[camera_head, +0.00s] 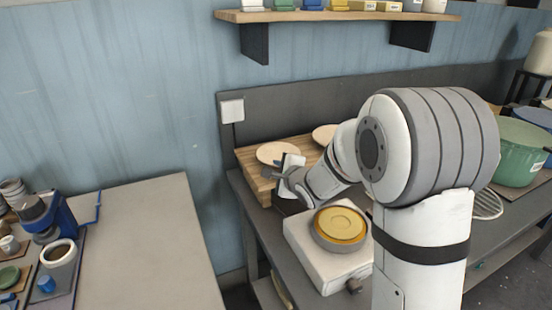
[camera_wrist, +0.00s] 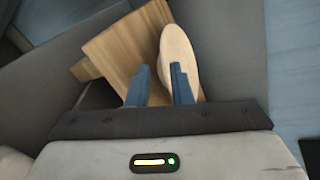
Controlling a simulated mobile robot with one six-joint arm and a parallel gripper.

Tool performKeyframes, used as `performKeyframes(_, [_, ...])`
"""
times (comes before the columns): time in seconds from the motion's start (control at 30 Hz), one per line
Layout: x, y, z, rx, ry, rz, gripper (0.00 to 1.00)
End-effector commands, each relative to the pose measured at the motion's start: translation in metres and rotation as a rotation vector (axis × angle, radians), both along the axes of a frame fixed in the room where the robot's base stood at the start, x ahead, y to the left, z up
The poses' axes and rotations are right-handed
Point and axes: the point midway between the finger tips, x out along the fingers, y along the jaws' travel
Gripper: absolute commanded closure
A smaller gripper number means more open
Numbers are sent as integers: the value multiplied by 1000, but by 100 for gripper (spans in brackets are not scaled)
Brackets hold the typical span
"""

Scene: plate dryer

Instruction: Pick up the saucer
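A pale, flat saucer (camera_head: 278,153) lies on the left part of a wooden block (camera_head: 257,181). A second pale saucer (camera_head: 323,134) lies further right on it, partly hidden by my arm. My gripper (camera_head: 287,170) is at the near edge of the left saucer in the head view. In the wrist view my gripper (camera_wrist: 158,68) has its two blue fingers apart.
A white stove with a yellow-topped round piece (camera_head: 341,224) stands in front of the block. A green pot (camera_head: 518,152) is at the right. A shelf (camera_head: 335,16) hangs above. Another table (camera_head: 150,235) at the left holds a blue machine (camera_head: 62,218).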

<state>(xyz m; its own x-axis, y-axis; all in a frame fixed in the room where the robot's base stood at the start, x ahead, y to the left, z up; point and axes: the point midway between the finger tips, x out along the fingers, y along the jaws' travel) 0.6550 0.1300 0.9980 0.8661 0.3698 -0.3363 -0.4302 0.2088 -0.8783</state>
Motion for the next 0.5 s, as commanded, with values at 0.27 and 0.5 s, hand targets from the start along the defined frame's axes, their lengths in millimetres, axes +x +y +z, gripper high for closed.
performKeyframes(0.27, [33,18,-9,-3,1,0,81])
performKeyframes(0.5, [48,24,-15,-2,0,0,81])
